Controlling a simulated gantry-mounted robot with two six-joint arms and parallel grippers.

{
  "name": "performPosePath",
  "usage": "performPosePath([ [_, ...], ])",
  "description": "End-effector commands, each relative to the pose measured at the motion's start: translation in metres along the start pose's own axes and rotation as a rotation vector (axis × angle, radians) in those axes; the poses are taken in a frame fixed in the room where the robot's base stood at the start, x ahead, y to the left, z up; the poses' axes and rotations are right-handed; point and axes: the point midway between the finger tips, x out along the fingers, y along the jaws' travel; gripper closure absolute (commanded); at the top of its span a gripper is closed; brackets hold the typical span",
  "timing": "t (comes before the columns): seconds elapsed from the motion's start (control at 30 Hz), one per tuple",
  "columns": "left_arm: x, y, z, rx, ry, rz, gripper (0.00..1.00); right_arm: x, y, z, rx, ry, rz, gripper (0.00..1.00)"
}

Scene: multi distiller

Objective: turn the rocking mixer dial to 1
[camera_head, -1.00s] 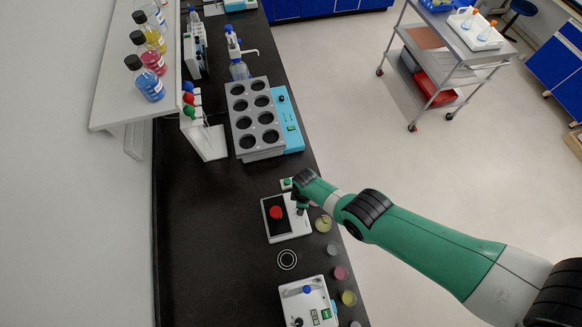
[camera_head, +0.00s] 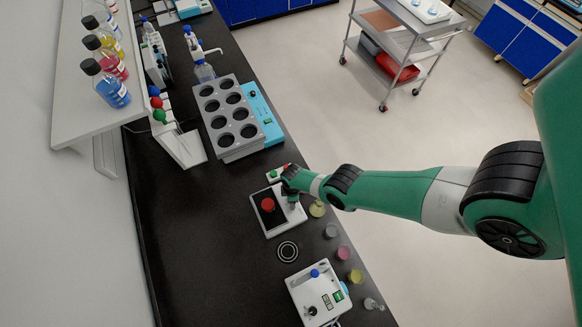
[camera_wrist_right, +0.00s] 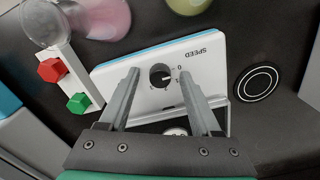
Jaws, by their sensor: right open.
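The rocking mixer (camera_head: 260,222) is a white box with a black top and a red round piece, on the black bench. My right gripper (camera_wrist_right: 158,73) is over it in the head view. In the right wrist view, its white panel (camera_wrist_right: 207,76) carries upside-down SPEED lettering. The round black dial (camera_wrist_right: 160,75) has a white pointer line toward the small marks at its right; which mark it meets is too small to tell. The two fingers are apart, one on each side of the dial; I cannot tell whether they touch it. My left gripper is not in view.
A strip with red and green blocks (camera_wrist_right: 75,100) stands beside the mixer. A black ringed disc (camera_head: 288,251) lies on the bench, with another white device (camera_head: 315,290) nearer. Several small colored cups line the bench edge. A grey multi-well block (camera_head: 225,115) stands farther back.

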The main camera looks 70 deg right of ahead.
Motion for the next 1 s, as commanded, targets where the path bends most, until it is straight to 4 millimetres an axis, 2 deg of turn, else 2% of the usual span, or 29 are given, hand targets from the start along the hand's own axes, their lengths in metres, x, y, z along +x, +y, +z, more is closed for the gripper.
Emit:
performPosePath([
  [0.07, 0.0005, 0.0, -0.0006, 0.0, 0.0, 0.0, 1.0, -0.0007, 0.0, -0.0001, 0.0, 0.0, 0.0, 0.35],
  [0.43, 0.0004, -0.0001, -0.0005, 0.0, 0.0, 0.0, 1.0, -0.0007, -0.0001, -0.0002, -0.001, 0.0, 0.0, 1.0],
  [0.77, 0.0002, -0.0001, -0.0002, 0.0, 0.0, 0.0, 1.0, -0.0005, -0.0002, -0.0002, 0.012, 0.0, 0.0, 1.0],
  [1.0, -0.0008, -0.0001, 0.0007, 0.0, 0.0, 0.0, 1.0, -0.0001, -0.0001, -0.0003, 0.1, 0.0, 0.001, 1.0],
])
